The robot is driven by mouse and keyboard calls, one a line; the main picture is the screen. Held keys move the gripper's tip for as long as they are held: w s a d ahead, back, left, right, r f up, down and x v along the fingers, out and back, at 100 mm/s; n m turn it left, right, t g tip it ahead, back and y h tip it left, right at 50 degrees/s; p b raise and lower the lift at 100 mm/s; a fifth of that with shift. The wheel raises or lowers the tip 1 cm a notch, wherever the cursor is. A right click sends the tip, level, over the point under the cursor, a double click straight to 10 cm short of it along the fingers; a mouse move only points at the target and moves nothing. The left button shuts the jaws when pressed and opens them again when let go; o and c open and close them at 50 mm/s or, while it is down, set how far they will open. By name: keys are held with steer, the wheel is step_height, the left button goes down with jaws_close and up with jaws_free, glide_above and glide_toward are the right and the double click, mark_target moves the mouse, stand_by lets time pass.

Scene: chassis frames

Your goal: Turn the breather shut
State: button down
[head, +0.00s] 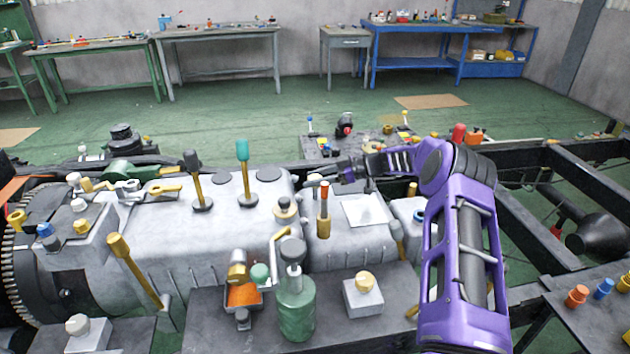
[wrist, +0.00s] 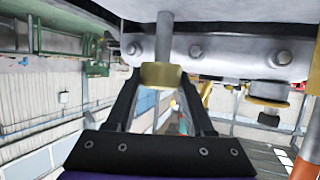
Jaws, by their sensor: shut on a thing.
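In the wrist view, the two black fingers of my gripper (wrist: 160,95) close around a brass, block-shaped fitting on a grey stem, which looks like the breather (wrist: 161,76). The stem runs up to a grey bolted casing at the top of the picture. In the head view, my gripper (head: 347,168) reaches left from the purple arm to the far edge of the grey gearbox (head: 150,225). The breather cannot be made out there, and its turn position cannot be read.
An orange-topped brass lever (head: 323,205) stands close in front of my gripper. Levers with teal (head: 243,155) and dark (head: 193,165) knobs stand farther left. A green bottle (head: 296,305) stands in front. Dark frame rails (head: 540,230) lie to the right.

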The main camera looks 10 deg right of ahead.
steer(key=shift+d+f+m+t+h+b, duration=0.15)
steer(key=shift+m+t+h+b, duration=0.15)
steer(key=shift+m+t+b, duration=0.45)
steer(key=shift+a+f+m+t+h+b, duration=0.1)
steer(key=shift+m+t+h+b, duration=0.25)
steer(key=shift+b, duration=0.65)
steer(key=shift+r+m+t+h+b, duration=0.2)
steer(key=shift+m+t+h+b, duration=0.55)
steer(key=shift+m+t, duration=0.35)
steer(key=shift+c, duration=1.4)
jaws_free()
steer(key=shift+r, duration=0.1)
steer(key=v, duration=1.7)
steer(key=shift+s, duration=0.3)
